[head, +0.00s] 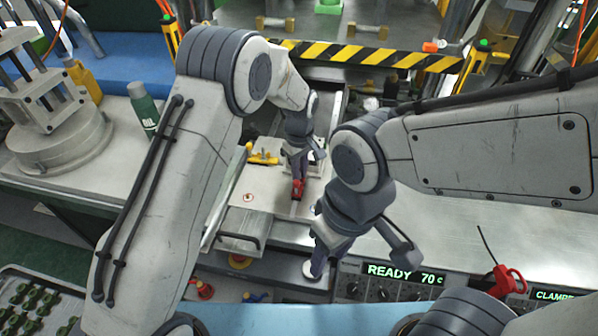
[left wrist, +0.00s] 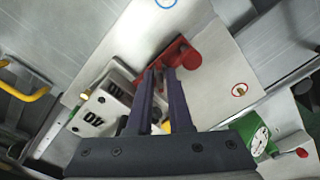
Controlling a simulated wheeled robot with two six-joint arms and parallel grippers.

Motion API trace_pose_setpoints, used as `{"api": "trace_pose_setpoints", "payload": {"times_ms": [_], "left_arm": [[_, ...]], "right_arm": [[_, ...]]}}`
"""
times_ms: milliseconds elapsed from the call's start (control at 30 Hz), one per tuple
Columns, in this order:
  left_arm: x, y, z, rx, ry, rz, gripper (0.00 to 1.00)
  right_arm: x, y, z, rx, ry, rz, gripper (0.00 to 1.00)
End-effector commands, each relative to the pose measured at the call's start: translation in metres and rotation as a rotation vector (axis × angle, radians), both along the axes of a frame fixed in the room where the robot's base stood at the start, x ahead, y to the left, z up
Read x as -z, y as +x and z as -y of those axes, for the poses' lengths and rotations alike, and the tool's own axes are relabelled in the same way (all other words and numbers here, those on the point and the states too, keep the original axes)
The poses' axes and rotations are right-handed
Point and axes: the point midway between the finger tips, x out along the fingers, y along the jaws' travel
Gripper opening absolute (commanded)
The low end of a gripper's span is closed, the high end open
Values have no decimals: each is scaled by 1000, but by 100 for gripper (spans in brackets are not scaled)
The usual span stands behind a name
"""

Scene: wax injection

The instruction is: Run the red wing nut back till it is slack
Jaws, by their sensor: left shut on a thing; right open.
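The red wing nut (head: 297,188) sits on the pale metal plate (head: 265,195) in the middle of the head view. It also shows in the left wrist view (left wrist: 184,56), just beyond the fingertips. My left gripper (head: 296,178) points down at it and is shut on it; its two dark fingers (left wrist: 165,72) lie close together at the red part in the left wrist view. The nut's thread is hidden. My right gripper (head: 358,258) is open and empty, low over the bench front near the control panel.
A yellow handle (head: 262,156) lies left of the nut. The control panel (head: 405,273) reads READY 70. A striped bar (head: 375,54) crosses behind; a green bottle (head: 143,108) stands left.

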Motion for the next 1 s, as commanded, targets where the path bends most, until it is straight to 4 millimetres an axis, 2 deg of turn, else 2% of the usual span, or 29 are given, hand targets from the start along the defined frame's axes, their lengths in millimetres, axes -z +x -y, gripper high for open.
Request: {"api": "trace_pose_setpoints", "payload": {"times_ms": [567,600,667,1000], "left_arm": [[3,-2,-1,-33,2,-6,0],[3,-2,-1,-32,2,-6,30],[3,-2,-1,-32,2,-6,49],[-1,-1,0,-32,1,-2,49]], "right_arm": [[1,0,0,0,0,0,50],[1,0,0,0,0,0,50],[1,0,0,0,0,0,50],[1,0,0,0,0,0,50]]}}
